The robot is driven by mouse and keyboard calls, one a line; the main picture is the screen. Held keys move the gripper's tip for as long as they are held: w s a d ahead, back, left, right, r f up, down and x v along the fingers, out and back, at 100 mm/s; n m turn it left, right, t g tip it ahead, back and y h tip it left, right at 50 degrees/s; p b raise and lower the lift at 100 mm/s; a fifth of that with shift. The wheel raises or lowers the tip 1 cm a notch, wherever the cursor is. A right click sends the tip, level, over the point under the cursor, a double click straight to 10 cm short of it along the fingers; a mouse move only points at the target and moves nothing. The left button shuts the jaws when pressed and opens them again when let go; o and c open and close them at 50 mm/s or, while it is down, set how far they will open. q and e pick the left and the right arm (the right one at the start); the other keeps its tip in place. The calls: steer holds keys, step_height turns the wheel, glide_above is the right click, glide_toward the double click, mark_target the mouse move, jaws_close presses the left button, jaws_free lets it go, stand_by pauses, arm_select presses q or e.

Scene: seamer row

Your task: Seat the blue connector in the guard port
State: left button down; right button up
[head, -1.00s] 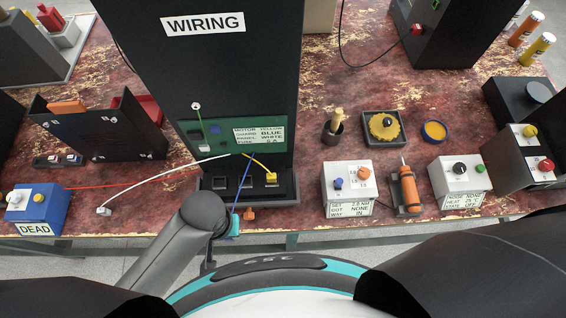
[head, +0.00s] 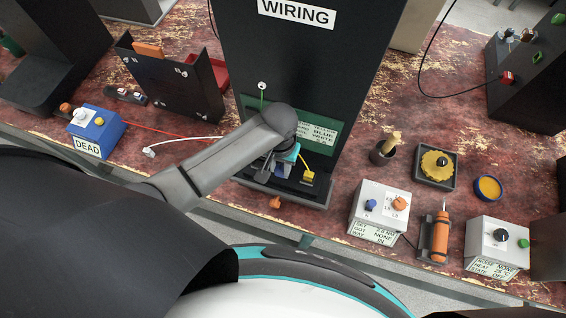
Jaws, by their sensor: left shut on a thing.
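The black wiring cabinet (head: 300,60) carries a green panel with a label card (head: 322,137). At its foot is a black ledge with a row of ports (head: 290,190). A yellow connector (head: 308,177) with a yellow wire sits at the right end of the row. My left gripper (head: 270,166) is over the left and middle part of the row, shut on the blue connector. The connector is hidden by the gripper and wrist, so I cannot tell whether it touches a port. A white connector (head: 149,152) lies on the table to the left. My right gripper is out of view.
A blue box marked DEAD (head: 96,130) stands at the left. A white box with knobs (head: 380,208), an orange tool (head: 440,236) in its holder and another white box (head: 497,246) stand to the right. An orange knob (head: 276,202) is in front of the ledge.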

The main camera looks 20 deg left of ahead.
arm_select(q)
steer(key=shift+w+d, duration=0.1)
steer(key=shift+w, duration=1)
steer(key=shift+f+b, duration=0.5)
steer(key=shift+f, duration=1.25)
steer(key=shift+f, duration=0.1)
steer(key=c, duration=0.6)
jaws_free()
step_height(320, 180, up, 12)
steer(key=p, duration=0.2)
steer(key=shift+p, duration=0.35)
